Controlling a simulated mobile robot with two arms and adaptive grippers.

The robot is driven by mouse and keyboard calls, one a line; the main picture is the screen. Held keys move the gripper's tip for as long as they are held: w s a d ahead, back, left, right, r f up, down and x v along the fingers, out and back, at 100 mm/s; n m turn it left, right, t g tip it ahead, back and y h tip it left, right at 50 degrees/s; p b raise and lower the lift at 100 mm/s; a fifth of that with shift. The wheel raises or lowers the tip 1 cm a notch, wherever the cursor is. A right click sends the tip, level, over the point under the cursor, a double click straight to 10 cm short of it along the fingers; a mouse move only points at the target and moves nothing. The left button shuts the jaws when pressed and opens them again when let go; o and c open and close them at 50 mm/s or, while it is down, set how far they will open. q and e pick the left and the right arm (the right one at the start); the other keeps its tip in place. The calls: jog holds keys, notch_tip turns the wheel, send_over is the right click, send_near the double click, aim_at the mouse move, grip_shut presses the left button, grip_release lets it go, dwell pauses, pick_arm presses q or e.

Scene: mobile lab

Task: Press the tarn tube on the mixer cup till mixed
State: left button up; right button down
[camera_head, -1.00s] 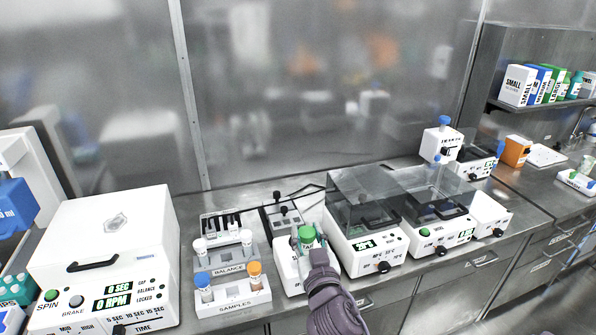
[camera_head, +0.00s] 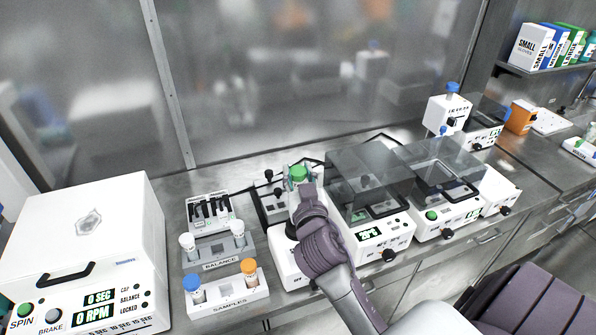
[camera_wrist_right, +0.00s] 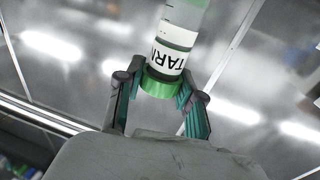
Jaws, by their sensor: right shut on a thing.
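The tarn tube (camera_wrist_right: 178,35) has a green cap and a white label with part of "TARN" readable. My right gripper (camera_wrist_right: 163,92) is shut on it at the cap in the right wrist view. In the head view the green cap (camera_head: 298,173) shows between the fingers of my right gripper (camera_head: 299,181), and the tube body is mostly hidden. The mixer (camera_head: 287,263) is a white box on the bench below the gripper. Its dark cup (camera_head: 291,230) is partly covered by my wrist, and the tube appears clear of it. My left gripper is not in view.
A samples rack (camera_head: 228,301) holds blue- and orange-capped tubes to the left, with a balance rack (camera_head: 219,262) behind it. A large white centrifuge (camera_head: 88,245) stands at far left. Lidded machines (camera_head: 382,232) stand close on the right.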

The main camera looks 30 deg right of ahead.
jog(key=shift+w, duration=0.1)
jog(key=shift+w+d+f, duration=0.1)
jog(key=shift+f, duration=0.25)
jog(key=shift+f+b, duration=0.95)
jog(key=shift+b, duration=0.1)
notch_tip(320, 180, down, 3)
jog(key=shift+r+b, duration=0.2)
jog(key=shift+b, duration=0.9)
jog(key=shift+f+b, duration=0.45)
jog(key=shift+f, duration=0.05)
pick_arm(q)
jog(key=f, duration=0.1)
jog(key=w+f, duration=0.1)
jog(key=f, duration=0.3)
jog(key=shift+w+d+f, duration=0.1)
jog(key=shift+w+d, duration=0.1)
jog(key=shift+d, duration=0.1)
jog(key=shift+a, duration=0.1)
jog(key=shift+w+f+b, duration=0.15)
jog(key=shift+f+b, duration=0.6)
jog(key=shift+b, duration=0.1)
pick_arm(e)
jog(key=shift+f, duration=1)
